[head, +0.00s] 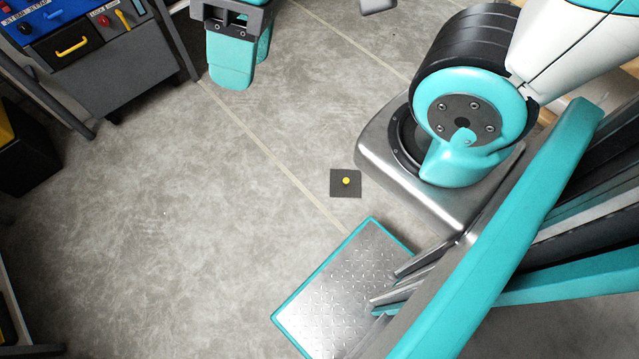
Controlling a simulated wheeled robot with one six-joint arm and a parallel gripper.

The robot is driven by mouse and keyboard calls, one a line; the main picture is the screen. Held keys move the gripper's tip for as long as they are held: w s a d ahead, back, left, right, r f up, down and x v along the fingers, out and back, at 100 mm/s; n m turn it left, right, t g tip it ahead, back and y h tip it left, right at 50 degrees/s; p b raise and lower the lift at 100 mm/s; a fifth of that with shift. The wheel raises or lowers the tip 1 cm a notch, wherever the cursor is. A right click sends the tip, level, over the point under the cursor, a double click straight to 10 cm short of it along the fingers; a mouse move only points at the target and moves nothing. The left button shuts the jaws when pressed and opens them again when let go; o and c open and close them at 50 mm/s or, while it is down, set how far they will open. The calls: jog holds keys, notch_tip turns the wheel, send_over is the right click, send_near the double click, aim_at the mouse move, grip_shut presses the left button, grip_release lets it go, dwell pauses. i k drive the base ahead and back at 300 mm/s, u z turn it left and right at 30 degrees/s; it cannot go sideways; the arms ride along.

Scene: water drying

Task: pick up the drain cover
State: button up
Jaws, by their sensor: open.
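The drain cover (338,190) appears to be the small dark grey square lying flat on the floor near the middle of the head view. A round yellow knob (346,181) stands on it. My gripper (249,66) is at the top of the view, up and to the left of the cover, with teal fingers under a dark body. It is open, with nothing visible between the fingers, and is well apart from the cover. The cover is in plain sight.
A dark cart (105,65) with a blue panel and a yellow handle stands at the top left. A black and yellow container (25,150) is at the left edge. The grey floor (170,220) is clear left of the cover. My arm's mount is close on its right.

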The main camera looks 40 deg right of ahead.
aim_at(345, 182)
jog(key=u, duration=0.9)
jog(key=k, duration=0.85)
jog(key=u, duration=0.3)
jog(key=i, duration=1.7)
jog(key=z, duration=2.9)
